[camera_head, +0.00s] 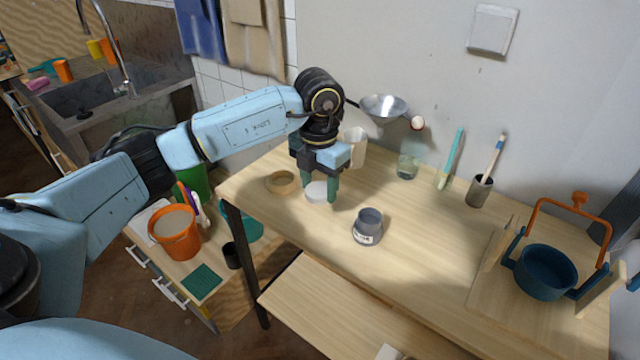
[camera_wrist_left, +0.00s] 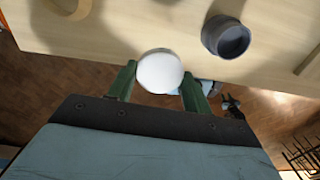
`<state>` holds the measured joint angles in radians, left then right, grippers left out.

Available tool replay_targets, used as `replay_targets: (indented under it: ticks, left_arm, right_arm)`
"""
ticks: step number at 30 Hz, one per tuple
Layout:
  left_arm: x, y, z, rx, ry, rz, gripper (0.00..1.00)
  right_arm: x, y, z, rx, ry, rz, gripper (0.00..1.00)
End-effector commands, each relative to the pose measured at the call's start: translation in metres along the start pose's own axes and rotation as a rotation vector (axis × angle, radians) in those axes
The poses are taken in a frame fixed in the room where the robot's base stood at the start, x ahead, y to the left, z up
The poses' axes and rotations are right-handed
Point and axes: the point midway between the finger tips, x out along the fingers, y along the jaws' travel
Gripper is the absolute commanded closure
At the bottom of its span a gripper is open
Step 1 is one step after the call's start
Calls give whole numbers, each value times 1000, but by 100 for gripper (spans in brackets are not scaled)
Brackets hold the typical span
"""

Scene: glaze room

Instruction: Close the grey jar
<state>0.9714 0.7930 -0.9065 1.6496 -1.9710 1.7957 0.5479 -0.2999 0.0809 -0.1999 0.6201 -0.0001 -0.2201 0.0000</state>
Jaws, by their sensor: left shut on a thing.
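The grey jar (camera_head: 367,229) stands upright and open on the wooden table, with a pale label on its front. In the left wrist view the jar (camera_wrist_left: 226,38) is at the upper right, apart from my gripper. My left gripper (camera_head: 318,193) is shut on a round white lid (camera_wrist_left: 160,72), to the left of the jar in the head view. The lid also shows in the head view (camera_head: 316,192); I cannot tell whether it touches the table.
A tan ring (camera_head: 281,182) lies left of the lid. A glass (camera_head: 407,166), a brush holder (camera_head: 480,190) and a blue pot (camera_head: 545,271) stand to the right. A funnel (camera_head: 383,107) is near the wall. The table between lid and jar is clear.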

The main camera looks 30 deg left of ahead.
Motion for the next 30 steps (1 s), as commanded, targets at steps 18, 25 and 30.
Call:
replay_targets:
  ticks: [18, 25, 30]
  left_arm:
    - [-10, -49, -13, 1414, -13, 8, 71]
    - [-13, -68, -22, 2012, -10, 11, 71]
    - [-14, -80, -30, 2442, -6, 9, 71]
  right_arm:
    - [0, 0, 0, 0, 0, -1, 64]
    - [0, -1, 0, 0, 0, -1, 64]
    - [0, -1, 0, 1, 0, -2, 64]
